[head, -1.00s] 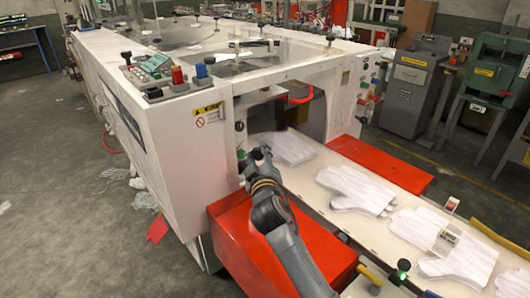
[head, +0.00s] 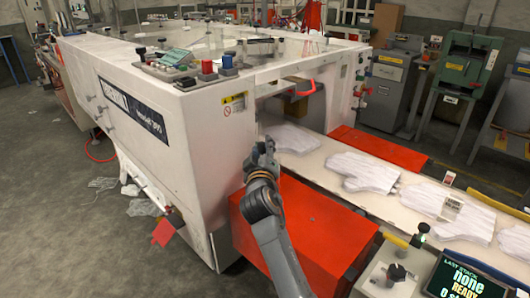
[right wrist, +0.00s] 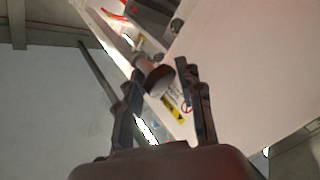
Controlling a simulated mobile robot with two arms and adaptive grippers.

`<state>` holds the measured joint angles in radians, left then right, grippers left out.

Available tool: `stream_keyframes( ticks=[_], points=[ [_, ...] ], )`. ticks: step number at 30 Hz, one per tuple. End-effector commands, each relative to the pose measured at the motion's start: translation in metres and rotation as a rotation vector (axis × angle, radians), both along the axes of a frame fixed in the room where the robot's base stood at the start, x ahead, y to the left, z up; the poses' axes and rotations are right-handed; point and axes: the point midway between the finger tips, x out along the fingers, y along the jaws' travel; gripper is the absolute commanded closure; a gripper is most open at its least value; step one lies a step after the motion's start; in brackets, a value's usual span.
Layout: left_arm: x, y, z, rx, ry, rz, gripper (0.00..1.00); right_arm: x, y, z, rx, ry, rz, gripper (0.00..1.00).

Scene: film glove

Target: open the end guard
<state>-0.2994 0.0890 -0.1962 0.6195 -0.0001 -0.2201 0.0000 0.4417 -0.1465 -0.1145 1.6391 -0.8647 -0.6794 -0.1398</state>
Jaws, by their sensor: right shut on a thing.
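The white machine (head: 150,110) has an open end with a conveyor bed (head: 318,165) running out of it. My right gripper (head: 263,152) is at the left side of this end opening, above the red box. In the right wrist view its two fingers (right wrist: 158,82) are closed on either side of a dark round knob (right wrist: 160,79) on a grey stem. The knob is hidden behind the gripper in the head view. I cannot clearly make out the outline of the end guard, or how far it stands open. My left gripper is not in view.
A red box (head: 315,225) stands under my right arm. Several white gloves, such as one on the bed (head: 360,172), lie along the conveyor. A control panel with a screen (head: 465,277) is at the lower right.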

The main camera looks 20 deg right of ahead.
Motion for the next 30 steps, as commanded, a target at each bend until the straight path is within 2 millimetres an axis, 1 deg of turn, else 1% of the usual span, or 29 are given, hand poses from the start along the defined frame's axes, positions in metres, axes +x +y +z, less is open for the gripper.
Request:
stream_keyframes(
  ticks=[3, 6, 11, 12, 15, 25, 28, 30],
  points=[
    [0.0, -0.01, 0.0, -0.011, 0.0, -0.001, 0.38, 0.002, 0.001, 0.002, 0.001, -0.005, 0.001, 1.0],
    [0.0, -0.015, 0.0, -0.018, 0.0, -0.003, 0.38, 0.002, 0.001, 0.002, 0.001, -0.006, -0.001, 1.0],
    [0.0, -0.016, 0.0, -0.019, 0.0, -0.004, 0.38, 0.002, 0.0, 0.003, 0.001, -0.006, -0.001, 1.0],
    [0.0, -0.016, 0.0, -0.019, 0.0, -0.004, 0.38, 0.001, 0.0, 0.003, 0.001, -0.007, -0.002, 0.61],
    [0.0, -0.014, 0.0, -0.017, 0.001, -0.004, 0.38, 0.001, -0.001, 0.003, 0.001, -0.006, -0.004, 0.43],
    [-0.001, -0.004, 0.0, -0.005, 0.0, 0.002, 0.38, 0.001, -0.002, 0.004, 0.001, -0.004, -0.005, 0.43],
    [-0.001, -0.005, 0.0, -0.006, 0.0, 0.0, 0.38, 0.001, -0.002, 0.012, 0.002, -0.006, -0.006, 0.43],
    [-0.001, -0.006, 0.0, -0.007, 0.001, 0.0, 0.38, 0.001, -0.001, 0.024, 0.002, -0.009, -0.005, 0.43]
  ],
)
